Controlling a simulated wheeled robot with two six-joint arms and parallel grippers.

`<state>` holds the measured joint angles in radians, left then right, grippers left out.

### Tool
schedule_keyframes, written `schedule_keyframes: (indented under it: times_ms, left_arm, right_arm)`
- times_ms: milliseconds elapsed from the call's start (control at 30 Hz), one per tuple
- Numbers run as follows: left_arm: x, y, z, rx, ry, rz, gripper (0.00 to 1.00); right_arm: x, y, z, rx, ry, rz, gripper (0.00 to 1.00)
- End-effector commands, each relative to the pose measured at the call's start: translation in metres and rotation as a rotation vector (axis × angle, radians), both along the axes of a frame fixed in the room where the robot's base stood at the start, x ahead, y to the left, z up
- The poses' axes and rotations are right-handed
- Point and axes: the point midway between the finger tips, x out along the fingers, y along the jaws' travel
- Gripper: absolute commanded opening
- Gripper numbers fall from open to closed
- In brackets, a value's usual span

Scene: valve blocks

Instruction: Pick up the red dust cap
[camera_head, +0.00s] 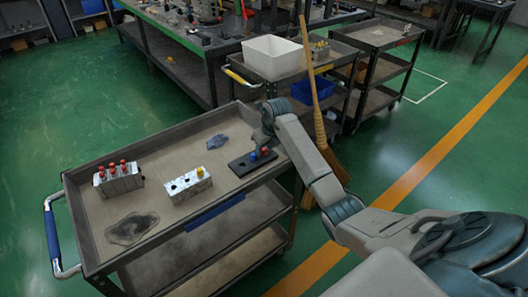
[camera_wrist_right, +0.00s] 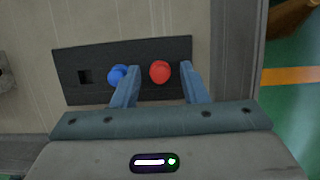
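The red dust cap (camera_wrist_right: 160,71) sits in a dark block (camera_wrist_right: 66,66) on the cart top, just right of a blue cap (camera_wrist_right: 117,75). The block's left end has an empty square hole. My right gripper (camera_wrist_right: 159,72) is open, its fingers on either side of the red cap with a small gap each side; the left finger is between the red and blue caps. In the head view my right gripper (camera_head: 263,139) is over the dark block (camera_head: 238,167), where the red cap (camera_head: 264,151) and blue cap (camera_head: 253,156) show small. My left gripper is not in view.
A grey block with several red caps (camera_head: 118,180) and a light block with a yellow cap (camera_head: 188,187) stand left on the cart (camera_head: 90,220). A grey rag (camera_head: 217,141) lies behind. A broom (camera_head: 313,80) stands beside the cart's right end.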

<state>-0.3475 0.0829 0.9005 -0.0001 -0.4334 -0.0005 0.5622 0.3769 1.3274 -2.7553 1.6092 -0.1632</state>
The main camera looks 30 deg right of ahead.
Motion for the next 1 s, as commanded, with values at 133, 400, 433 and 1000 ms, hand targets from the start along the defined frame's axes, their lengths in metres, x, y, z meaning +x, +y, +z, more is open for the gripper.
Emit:
schedule_keyframes:
  times_ms: [133, 400, 433, 1000]
  left_arm:
    - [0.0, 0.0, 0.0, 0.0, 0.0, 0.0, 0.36]
    - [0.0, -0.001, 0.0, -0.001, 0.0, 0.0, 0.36]
    - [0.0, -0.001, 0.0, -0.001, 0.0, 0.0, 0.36]
    - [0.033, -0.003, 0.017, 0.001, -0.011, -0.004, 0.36]
  right_arm:
    - [0.0, 0.0, 0.0, 0.0, 0.0, 0.0, 0.09]
    - [0.0, 0.0, 0.0, 0.0, 0.0, 0.0, 0.0]
    - [0.0, 0.0, 0.0, 0.0, 0.0, 0.0, 0.0]
    - [0.001, 0.0, 0.078, -0.001, -0.004, 0.0, 0.0]
